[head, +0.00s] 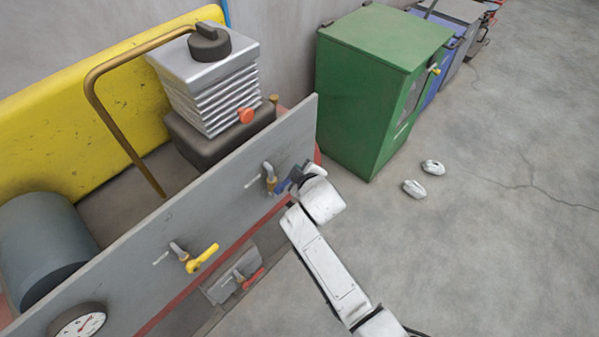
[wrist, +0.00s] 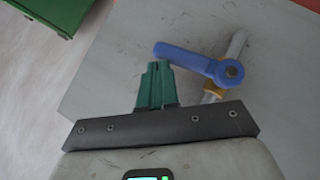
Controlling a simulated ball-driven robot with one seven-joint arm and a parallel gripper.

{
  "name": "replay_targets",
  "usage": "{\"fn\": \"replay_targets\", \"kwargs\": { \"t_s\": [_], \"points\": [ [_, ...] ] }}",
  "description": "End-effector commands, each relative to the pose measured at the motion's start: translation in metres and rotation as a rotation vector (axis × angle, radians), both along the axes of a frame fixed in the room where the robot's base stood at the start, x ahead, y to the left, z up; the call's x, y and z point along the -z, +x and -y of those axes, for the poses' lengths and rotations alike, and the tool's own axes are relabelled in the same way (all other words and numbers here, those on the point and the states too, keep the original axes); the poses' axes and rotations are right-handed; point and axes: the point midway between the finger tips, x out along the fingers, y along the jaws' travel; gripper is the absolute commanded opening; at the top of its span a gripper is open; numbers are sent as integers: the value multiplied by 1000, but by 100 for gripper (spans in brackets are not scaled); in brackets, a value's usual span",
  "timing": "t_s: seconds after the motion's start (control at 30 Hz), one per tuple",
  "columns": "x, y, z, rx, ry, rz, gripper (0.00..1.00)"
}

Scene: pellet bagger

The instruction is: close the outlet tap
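A tap with a blue lever (wrist: 190,58) and a brass-coloured body (wrist: 212,93) is on the grey panel (head: 215,215). In the head view the blue lever (head: 282,187) is partly hidden by my gripper (head: 292,180). In the wrist view the green fingers of my gripper (wrist: 157,68) are together, with nothing seen between them. Their tips are close to the free end of the lever; whether they touch it I cannot tell. A yellow-lever tap (head: 202,258) and a red-lever tap (head: 252,279) are farther left. No readable label shows which is the outlet tap.
A round gauge (head: 78,322) is at the panel's lower left. Behind the panel are a ribbed metal block (head: 212,92) and a bent brown pipe (head: 95,85). A green cabinet (head: 365,100) stands beyond. Two small white objects (head: 414,189) lie on the otherwise clear floor.

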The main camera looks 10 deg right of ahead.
Motion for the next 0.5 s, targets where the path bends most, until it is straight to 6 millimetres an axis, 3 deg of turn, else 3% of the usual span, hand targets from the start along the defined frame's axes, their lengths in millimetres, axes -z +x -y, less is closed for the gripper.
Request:
{"fn": "replay_targets", "kwargs": {
  "t_s": [0.5],
  "points": [
    [9,4,6,1,0,1,0]
  ]
}}
